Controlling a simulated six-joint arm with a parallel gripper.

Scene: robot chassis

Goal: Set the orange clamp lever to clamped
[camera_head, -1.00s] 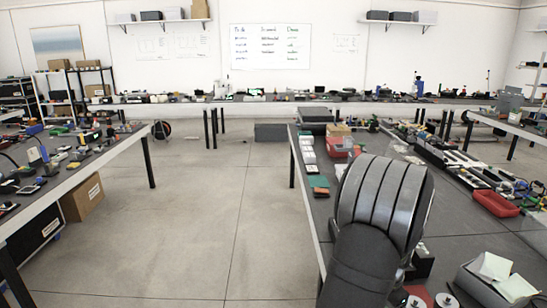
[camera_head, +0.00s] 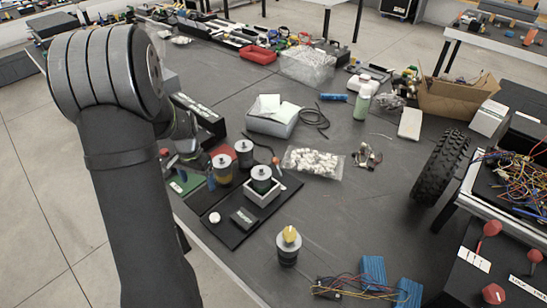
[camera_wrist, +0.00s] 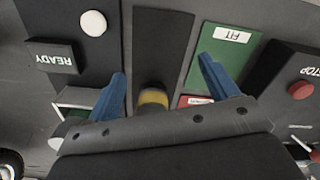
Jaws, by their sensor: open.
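I cannot make out the orange clamp lever for certain in either view. A green FIT card (camera_wrist: 226,48) lies close to the right finger. In the head view my arm covers most of the gripper; one blue fingertip (camera_head: 211,181) shows.
A black tray (camera_head: 222,233) with disc-topped cylinders lies beside the gripper. A black cylinder with a yellow top (camera_head: 289,246) stands nearer the front. Red lever-like parts (camera_head: 491,229) are on a panel at right. A tyre (camera_head: 440,167) stands upright.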

